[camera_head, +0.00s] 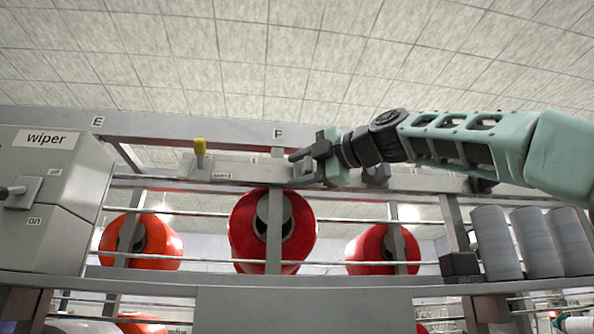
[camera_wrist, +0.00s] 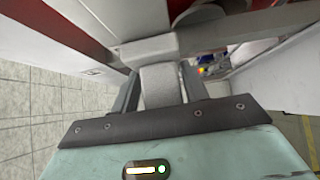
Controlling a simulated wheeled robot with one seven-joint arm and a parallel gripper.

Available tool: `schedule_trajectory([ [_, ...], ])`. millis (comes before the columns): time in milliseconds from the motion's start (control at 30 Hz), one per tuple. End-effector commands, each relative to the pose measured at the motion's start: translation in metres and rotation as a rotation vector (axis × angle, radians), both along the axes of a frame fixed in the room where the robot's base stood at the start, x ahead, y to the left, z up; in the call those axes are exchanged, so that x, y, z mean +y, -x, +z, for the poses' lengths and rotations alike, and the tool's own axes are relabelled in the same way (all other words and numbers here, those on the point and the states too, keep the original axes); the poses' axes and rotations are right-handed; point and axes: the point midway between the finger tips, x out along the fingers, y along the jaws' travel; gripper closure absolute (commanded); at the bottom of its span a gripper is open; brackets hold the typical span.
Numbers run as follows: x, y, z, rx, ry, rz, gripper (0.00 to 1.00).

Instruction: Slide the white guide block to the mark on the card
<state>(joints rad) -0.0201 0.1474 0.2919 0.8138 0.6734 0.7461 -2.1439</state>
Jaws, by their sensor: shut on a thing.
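My gripper (camera_head: 306,162) is at the rail below the letter F in the head view. In the wrist view my gripper (camera_wrist: 159,76) has its two dark fingers on either side of a pale block (camera_wrist: 160,88) and is shut on it. This looks like the white guide block; in the head view only a small pale part of the guide block (camera_head: 303,172) shows beside the fingers. A small white label with dark text (camera_head: 222,176) is on the rail to the left. I cannot tell whether it is the card, and I see no clear mark.
A grey wiper switch box (camera_head: 55,190) is at far left. Red bobbins (camera_head: 273,230) hang below the rail. Grey cylinders (camera_head: 497,243) stand at right. Thin horizontal bars cross in front of the bobbins.

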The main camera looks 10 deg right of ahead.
Motion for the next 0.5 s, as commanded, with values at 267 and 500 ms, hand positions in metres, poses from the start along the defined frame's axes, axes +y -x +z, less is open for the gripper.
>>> schedule_trajectory([
  [267, 0.0020, -0.0022, -0.0072, 0.015, 0.010, 0.006, 0.45],
  [500, 0.0014, -0.0012, -0.0051, 0.011, 0.007, 0.005, 0.45],
])
